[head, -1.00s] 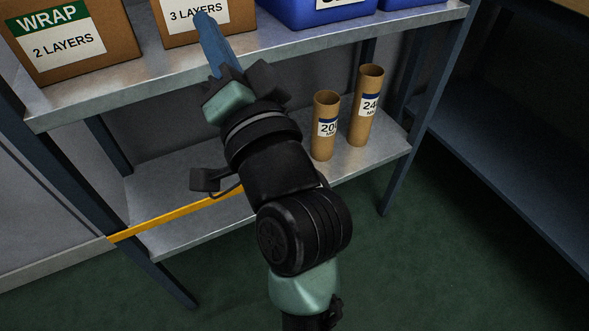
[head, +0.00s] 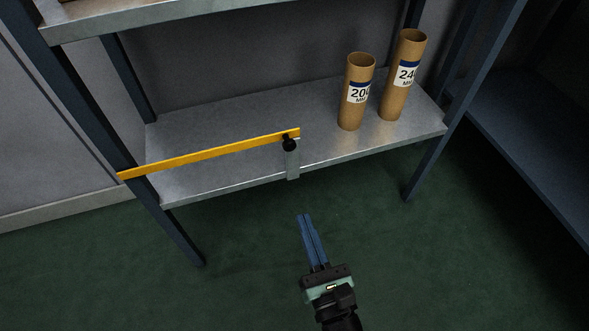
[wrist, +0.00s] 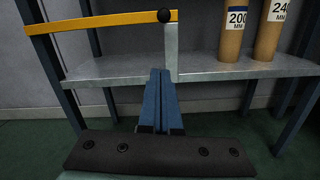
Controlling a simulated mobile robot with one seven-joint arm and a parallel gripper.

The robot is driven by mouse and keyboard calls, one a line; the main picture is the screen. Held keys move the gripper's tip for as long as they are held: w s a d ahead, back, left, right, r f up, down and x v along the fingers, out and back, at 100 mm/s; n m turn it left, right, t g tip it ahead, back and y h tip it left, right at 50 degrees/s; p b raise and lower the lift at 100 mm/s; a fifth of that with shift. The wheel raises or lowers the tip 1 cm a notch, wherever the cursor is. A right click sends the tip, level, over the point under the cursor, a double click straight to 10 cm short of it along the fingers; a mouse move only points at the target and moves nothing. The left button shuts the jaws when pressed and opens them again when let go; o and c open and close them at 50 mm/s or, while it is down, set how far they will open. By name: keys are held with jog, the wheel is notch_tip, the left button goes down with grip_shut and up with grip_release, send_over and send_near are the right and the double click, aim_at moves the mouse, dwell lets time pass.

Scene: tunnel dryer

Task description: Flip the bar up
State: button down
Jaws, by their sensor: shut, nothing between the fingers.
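The yellow bar (head: 215,153) runs nearly level across the front of the left part of the lower shelf. Its left end is at the left post. Its right end is at a short grey upright bracket with a black knob (head: 289,144). In the wrist view the bar (wrist: 100,19) crosses the upper left, with the knob (wrist: 164,16) at its right end. My gripper (head: 305,217) is shut and empty, in front of the shelf and below the bar's right end, apart from it. Its blue fingers (wrist: 160,75) point toward the bracket in the wrist view.
Two cardboard tubes, one labelled 200 (head: 355,95) and one 240 (head: 403,75), stand on the lower shelf (head: 220,120) right of the bracket. An upper shelf edge (head: 150,14) is above. Green floor (head: 420,270) in front is clear. Another dark shelf unit (head: 530,150) stands at right.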

dwell(0.3)
jog(key=w+a+r+b, duration=0.2)
jog(key=w+r, duration=0.2)
jog(key=w, duration=0.6)
jog(key=shift+w+a+r, duration=0.15)
jog(key=shift+a+r, duration=0.1)
jog(key=shift+r, duration=0.15)
